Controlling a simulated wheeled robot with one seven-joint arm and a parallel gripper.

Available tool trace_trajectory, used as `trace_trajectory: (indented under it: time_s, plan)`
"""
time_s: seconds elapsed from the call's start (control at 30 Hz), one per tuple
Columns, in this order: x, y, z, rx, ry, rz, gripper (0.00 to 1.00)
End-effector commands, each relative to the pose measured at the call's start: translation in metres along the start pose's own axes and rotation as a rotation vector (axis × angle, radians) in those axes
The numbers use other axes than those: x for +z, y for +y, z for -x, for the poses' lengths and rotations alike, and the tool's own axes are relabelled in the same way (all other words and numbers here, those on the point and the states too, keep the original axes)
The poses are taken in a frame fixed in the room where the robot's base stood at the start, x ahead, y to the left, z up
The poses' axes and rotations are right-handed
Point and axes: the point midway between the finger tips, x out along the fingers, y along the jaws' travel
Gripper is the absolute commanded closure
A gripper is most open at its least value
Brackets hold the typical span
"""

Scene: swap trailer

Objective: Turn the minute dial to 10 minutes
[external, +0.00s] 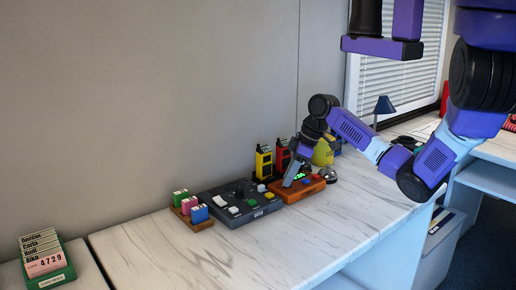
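A dark grey control panel (222,203) lies on the marble-topped counter, with several coloured and white buttons and small dark knobs on it. An orange-brown box (300,190) with a lit green display and coloured buttons sits against its right side. My gripper (289,182) reaches down at the left end of this box, close to the display. Whether it touches anything is too small to tell, and so is whether its fingers are open or shut. No dial marked in minutes can be made out; it may be too small or hidden behind my gripper.
A yellow handheld unit (264,164) and a red one (282,155) stand behind the box. A silver bell (329,175) is to its right. A wooden tray (195,221) of small coloured blocks is left of the panel. The counter's front (300,240) is clear.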

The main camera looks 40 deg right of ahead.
Motion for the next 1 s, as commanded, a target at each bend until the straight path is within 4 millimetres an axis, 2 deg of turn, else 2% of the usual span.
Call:
trace_trajectory:
  time_s: [0.47,0.67,1.0]
  plan:
    - [-0.0012,-0.0010,0.0022,0.020,0.001,-0.052,1.00]
    - [-0.0029,-0.0032,0.0039,0.064,0.002,-0.164,1.00]
    - [-0.0042,-0.0056,0.0049,0.183,0.000,-0.452,1.00]
